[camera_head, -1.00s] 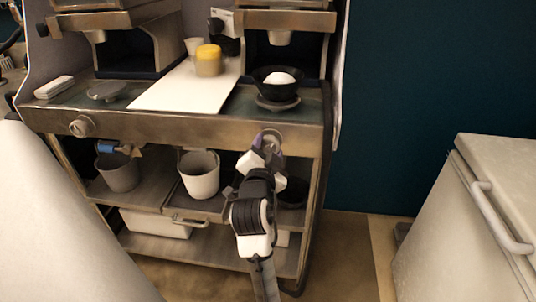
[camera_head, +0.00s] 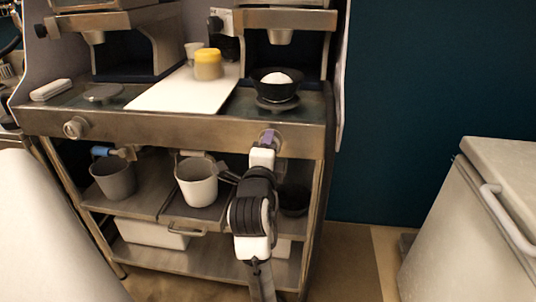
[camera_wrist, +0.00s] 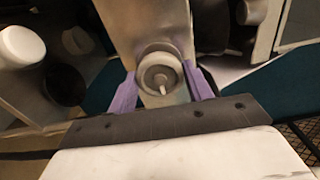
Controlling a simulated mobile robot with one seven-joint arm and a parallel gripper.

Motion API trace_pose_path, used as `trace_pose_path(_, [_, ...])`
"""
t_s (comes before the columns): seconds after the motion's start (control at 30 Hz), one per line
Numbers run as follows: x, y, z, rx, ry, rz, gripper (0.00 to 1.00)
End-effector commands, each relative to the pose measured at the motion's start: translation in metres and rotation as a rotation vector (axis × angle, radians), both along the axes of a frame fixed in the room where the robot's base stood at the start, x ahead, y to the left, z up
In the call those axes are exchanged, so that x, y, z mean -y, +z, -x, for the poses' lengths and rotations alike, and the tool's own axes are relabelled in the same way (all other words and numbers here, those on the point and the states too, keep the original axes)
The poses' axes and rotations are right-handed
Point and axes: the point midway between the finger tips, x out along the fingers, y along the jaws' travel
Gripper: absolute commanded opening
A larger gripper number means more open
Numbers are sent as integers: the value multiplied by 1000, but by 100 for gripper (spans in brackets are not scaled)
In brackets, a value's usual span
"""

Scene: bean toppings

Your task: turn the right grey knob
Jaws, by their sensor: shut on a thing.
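The right grey knob (camera_wrist: 160,76) is a round dial on the steel front panel. In the wrist view it sits between the purple fingers of my gripper (camera_wrist: 164,88), one finger on each side. In the head view my gripper (camera_head: 268,141) reaches up to the panel's right end and is shut on the knob, which it mostly hides. The dial's small pale pointer shows in the wrist view.
Above the knob, a black bowl (camera_head: 276,90) with a white mound stands on a round burner. The left knob (camera_head: 75,127) is free. A white chest (camera_head: 470,225) stands right.

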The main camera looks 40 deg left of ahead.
Motion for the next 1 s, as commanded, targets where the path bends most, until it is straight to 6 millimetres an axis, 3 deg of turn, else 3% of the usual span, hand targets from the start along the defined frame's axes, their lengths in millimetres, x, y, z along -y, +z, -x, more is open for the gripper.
trace_pose_path(0.8, [0, 2, -1, -58, -1, -104, 28])
trace_pose_path(0.83, [0, 2, -1, -58, -1, -104, 54])
trace_pose_path(0.97, [0, 2, -1, -58, -1, -103, 71])
trace_pose_path(1.0, [0, 1, 0, -59, -1, -102, 71])
